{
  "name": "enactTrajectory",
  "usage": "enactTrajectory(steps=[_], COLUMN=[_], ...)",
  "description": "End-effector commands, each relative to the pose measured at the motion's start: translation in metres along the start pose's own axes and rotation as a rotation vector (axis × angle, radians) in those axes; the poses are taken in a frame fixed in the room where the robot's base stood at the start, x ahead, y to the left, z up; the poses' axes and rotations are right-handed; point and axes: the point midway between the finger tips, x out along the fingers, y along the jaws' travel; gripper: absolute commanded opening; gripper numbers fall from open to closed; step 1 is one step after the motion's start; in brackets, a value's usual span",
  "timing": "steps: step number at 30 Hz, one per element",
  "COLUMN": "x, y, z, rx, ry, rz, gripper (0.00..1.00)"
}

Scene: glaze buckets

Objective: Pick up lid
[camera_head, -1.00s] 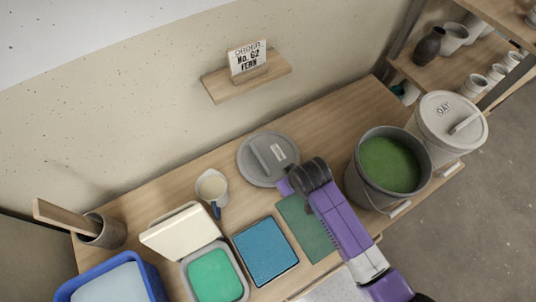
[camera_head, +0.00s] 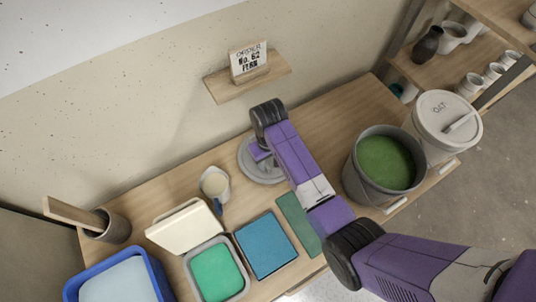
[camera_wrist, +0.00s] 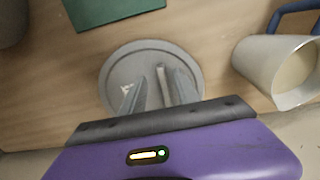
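A grey round lid (camera_head: 263,178) lies flat on the wooden table near the wall. My arm covers part of it in the head view. In the wrist view the lid (camera_wrist: 150,56) is below my gripper (camera_wrist: 154,92). Its bar handle (camera_wrist: 163,84) shows between my two fingers, nearer the right one. The fingers are apart. Whether they reach down to the handle's height I cannot tell. A pale label on the lid is partly hidden by the left finger.
An open grey bucket of green glaze (camera_head: 385,162) stands right, beside a lidded white bucket marked OAT (camera_head: 440,110). A jug (camera_head: 214,184) stands left of the lid. A blue tile (camera_head: 265,246) and green mat (camera_head: 298,222) lie in front. A small shelf (camera_head: 248,83) juts from the wall.

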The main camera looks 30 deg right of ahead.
Motion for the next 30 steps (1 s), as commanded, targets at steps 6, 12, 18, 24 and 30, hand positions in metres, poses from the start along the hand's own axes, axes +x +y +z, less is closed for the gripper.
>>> enactTrajectory(steps=[6,12,18,24,30], x=[0.029,0.036,0.036,0.036,0.036], y=[-0.003,-0.003,-0.003,-0.003,-0.003], z=[-0.002,-0.003,-0.003,-0.003,-0.003], rx=[0.0,0.001,0.001,0.001,0.001], ry=[-0.002,0.001,0.001,0.001,0.001], rz=[0.0,0.0,0.0,0.0,0.0], gripper=[0.37,0.37,0.26,0.0,0.0])
